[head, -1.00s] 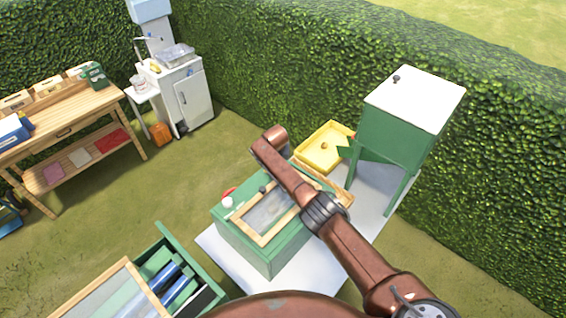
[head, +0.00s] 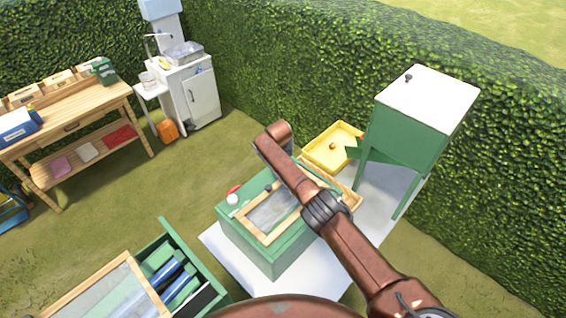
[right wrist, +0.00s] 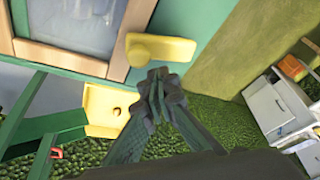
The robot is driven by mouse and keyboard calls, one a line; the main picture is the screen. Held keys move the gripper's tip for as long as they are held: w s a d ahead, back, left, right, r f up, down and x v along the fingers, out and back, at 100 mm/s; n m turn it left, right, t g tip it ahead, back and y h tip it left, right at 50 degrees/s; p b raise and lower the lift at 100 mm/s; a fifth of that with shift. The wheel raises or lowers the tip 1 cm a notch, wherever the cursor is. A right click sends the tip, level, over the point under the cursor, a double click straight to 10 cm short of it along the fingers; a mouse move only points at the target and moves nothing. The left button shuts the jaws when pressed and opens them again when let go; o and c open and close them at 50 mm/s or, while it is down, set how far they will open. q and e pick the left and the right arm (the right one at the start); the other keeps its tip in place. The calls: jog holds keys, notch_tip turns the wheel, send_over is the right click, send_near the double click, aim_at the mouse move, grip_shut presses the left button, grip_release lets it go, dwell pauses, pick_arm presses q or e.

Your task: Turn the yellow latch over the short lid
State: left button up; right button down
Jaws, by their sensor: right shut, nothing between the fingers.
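The yellow latch (right wrist: 172,49) shows in the right wrist view, a bar with a round knob. It lies on the green rim beside the wood-framed glass lid (right wrist: 118,30); its knob end is at the frame's edge, and I cannot tell whether it overlaps. My right gripper (right wrist: 158,78) is shut and empty, its tips just below the latch; contact is unclear. In the head view the lid (head: 268,212) lies on the green box (head: 262,252). My right arm crosses over the box there and hides part of it, the latch and the gripper. My left gripper is not in view.
An open green crate (head: 182,262) stands at front left. A wooden bench (head: 70,125) and sink cabinet (head: 190,95) are farther back.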

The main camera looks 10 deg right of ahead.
jog(key=shift+r, duration=0.15)
jog(key=shift+s+a+r, duration=0.15)
jog(key=shift+r, duration=0.3)
jog(key=v, duration=1)
jog(key=shift+s+r, duration=0.25)
jog(key=shift+r, duration=0.1)
